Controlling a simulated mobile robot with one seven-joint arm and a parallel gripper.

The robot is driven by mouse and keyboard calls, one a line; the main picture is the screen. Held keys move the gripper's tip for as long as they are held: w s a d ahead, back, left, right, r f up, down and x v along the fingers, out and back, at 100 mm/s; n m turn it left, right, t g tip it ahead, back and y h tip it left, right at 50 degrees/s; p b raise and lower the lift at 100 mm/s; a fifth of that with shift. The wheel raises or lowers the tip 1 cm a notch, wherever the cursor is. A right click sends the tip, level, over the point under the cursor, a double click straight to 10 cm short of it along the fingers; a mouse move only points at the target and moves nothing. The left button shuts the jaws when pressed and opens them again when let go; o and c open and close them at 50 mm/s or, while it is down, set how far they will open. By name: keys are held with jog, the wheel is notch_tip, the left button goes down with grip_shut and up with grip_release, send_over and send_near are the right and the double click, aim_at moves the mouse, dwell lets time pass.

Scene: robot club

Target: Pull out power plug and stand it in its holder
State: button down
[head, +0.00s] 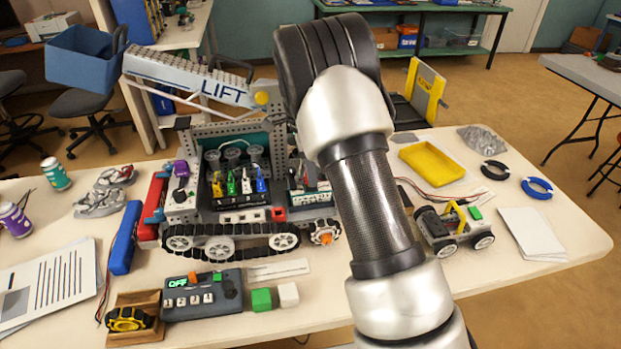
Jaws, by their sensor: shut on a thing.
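A tracked robot (215,220) stands on the table with an open electronics bay. Upright coloured plugs stand in a row in the bay: yellow (217,184), green (231,184) and blue (260,181) among them. I cannot tell which is the power plug. A wooden holder (150,335) at the table's front left has a yellow and black ribbed piece (128,319) in it; whether it is the plug's holder is unclear. My arm crosses the right of the robot. My gripper does not show; what it holds is hidden.
A keypad box (202,296) reading OFF lies before the tracks, beside green (261,299) and white (288,294) cubes. A blue block (125,238) stands left. A LIFT boom (190,75) rises above the robot. A small wheeled car (450,230) and yellow tray (431,162) are right.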

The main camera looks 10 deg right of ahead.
jog(key=shift+r+p, duration=1.25)
jog(key=shift+r, duration=0.7)
jog(key=shift+r+p, duration=0.65)
jog(key=shift+r, duration=0.25)
jog(key=shift+a+f, duration=0.1)
jog(key=s+a+f, duration=0.1)
jog(key=a+f, duration=0.1)
jog(key=a, duration=0.1)
jog(key=s+a+f+b, duration=0.1)
jog(key=s+a+f, duration=0.1)
jog(key=a, duration=0.1)
jog(key=s+a+f, duration=0.1)
jog(key=a+f, duration=0.1)
jog(key=a, duration=0.1)
jog(key=shift+s+a+f, duration=0.25)
jog(key=shift+a+f, duration=0.05)
jog(key=shift+f+b, duration=0.8)
jog(key=shift+f, duration=0.3)
jog(key=shift+f+b, duration=0.45)
jog(key=shift+f, duration=0.55)
dwell(0.5)
jog(key=c, duration=1.4)
grip_release()
